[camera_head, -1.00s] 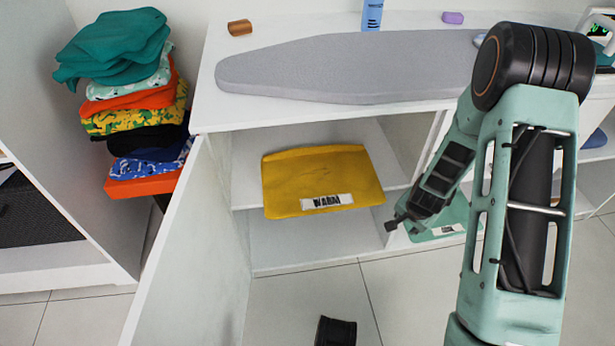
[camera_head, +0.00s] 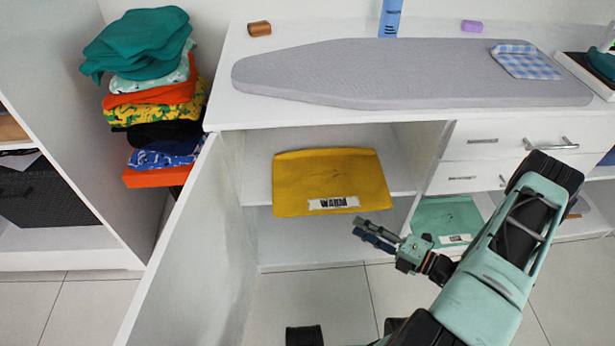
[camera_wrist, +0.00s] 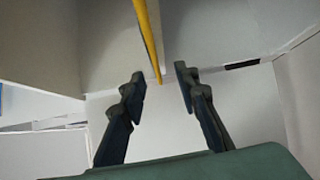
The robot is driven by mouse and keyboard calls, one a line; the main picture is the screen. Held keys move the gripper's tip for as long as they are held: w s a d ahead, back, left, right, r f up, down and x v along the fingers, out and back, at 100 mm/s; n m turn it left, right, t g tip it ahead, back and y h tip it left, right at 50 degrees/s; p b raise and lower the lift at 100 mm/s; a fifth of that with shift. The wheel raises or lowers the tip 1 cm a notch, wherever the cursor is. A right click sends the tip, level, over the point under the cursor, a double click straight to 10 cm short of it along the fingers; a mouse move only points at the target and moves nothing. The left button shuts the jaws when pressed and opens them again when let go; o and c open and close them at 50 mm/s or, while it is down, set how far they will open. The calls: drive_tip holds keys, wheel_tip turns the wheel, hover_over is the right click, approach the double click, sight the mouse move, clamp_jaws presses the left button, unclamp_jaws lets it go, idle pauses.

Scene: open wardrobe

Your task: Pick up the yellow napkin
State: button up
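The yellow napkin (camera_head: 330,180) lies flat on the cabinet shelf, its front edge overhanging, with a white label at the front. In the wrist view it shows as a thin yellow strip (camera_wrist: 147,35), seen edge-on, running up from between the fingertips. My gripper (camera_head: 367,235) is just in front of and below the napkin's front right corner. In the wrist view my gripper (camera_wrist: 159,80) is open, with a gap on both sides of the strip. Nothing is held. Whether the napkin's edge is within the fingers' depth is hard to tell.
The open cabinet door (camera_head: 185,250) stands to the left. The shelf (camera_head: 258,185) bears the napkin. A green folded cloth (camera_head: 445,215) lies in the compartment to the right. The ironing board (camera_head: 390,75) is above on the countertop. A clothes stack (camera_head: 155,105) stands at the left.

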sight(338, 204)
drive_tip(key=shift+m+t, duration=0.8)
drive_tip(key=x, duration=0.3)
drive_tip(key=w+d+b+x, duration=0.1)
drive_tip(key=x, duration=0.2)
drive_tip(key=b+x, duration=0.1)
drive_tip(key=x, duration=0.2)
drive_tip(key=shift+w+f, duration=0.1)
drive_tip(key=shift+w, duration=0.25)
drive_tip(key=shift+w+a, duration=0.3)
drive_tip(key=shift+w, duration=0.05)
clamp_jaws()
